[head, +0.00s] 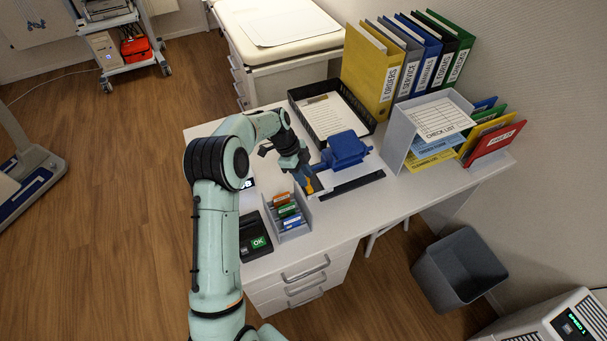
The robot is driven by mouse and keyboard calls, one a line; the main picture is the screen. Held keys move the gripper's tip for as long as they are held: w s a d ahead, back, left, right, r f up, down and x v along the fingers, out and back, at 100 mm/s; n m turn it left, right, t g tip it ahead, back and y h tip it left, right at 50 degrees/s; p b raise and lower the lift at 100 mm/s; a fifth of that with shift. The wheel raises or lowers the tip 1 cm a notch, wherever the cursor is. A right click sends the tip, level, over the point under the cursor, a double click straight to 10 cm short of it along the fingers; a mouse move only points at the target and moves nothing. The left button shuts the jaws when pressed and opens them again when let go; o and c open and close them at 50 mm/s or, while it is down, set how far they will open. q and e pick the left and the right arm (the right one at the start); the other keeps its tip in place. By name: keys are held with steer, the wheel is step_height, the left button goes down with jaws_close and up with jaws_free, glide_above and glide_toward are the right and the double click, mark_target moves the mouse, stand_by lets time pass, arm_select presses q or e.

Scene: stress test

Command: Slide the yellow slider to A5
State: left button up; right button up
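A blue hole-punch-like device (346,149) stands on the white desk, with a dark rail (352,185) along its front. A small yellow piece (317,183), which looks like the slider, is at the left end of the rail. My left gripper (308,184) reaches down over the left end of the rail, right at the yellow piece. I cannot tell whether its fingers touch or enclose the piece. Size marks such as A5 are too small to read. My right gripper is not in view.
A rack of colored cards (289,216) and a black terminal with a green OK key (258,243) stand left of the rail. Behind is a black paper tray (367,125). Upright binders (412,62) and a white file holder (399,138) stand at right. The desk's front right is clear.

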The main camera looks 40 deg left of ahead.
arm_select(q)
steer(key=shift+f, duration=0.1)
jaws_close()
